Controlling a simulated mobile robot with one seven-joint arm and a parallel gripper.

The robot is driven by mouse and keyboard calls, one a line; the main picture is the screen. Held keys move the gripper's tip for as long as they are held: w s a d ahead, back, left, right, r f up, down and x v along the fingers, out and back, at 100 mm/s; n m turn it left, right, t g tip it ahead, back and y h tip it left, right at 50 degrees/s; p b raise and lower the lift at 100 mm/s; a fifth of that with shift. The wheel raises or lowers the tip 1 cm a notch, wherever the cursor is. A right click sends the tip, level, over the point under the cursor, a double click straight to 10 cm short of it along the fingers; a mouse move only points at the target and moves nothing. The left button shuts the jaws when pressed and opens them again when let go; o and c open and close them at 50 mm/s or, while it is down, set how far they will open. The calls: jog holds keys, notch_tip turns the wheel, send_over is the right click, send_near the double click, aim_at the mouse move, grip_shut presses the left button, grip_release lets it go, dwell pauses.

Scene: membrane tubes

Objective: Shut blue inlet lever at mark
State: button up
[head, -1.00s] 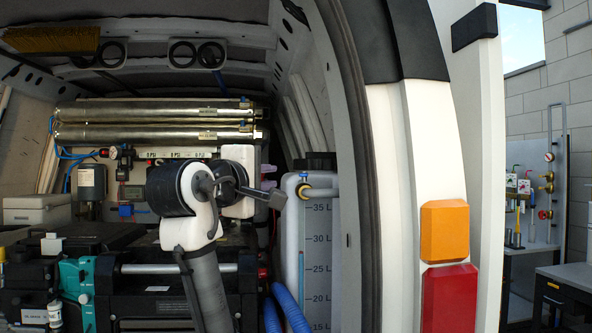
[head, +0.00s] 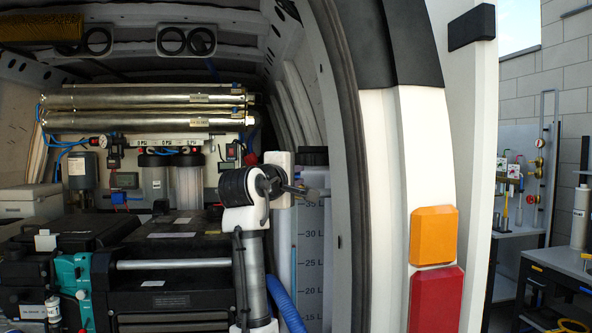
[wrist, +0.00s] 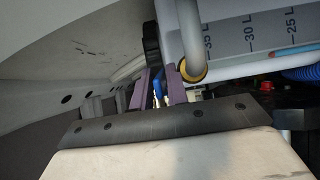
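My gripper (wrist: 158,72) shows in the wrist view with two purple fingers apart and nothing clearly held between them. A small blue piece (wrist: 157,86) shows in the gap between the fingers; it may be the blue inlet lever, but I cannot tell whether it lies between them or beyond. No mark for the lever can be made out. In the head view my gripper end (head: 302,190) is in front of the upper part of the white tank (head: 312,250), and its fingers are too small to read.
The tank's yellow-ringed hose fitting (wrist: 193,70) is close to the right finger. A blue corrugated hose (head: 284,302) runs below the arm. Black cases (head: 165,250) fill the van floor at left. The white van door pillar (head: 385,200) stands to the right of the tank.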

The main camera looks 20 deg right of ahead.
grip_shut()
jog(key=shift+w, duration=0.1)
dwell(0.4)
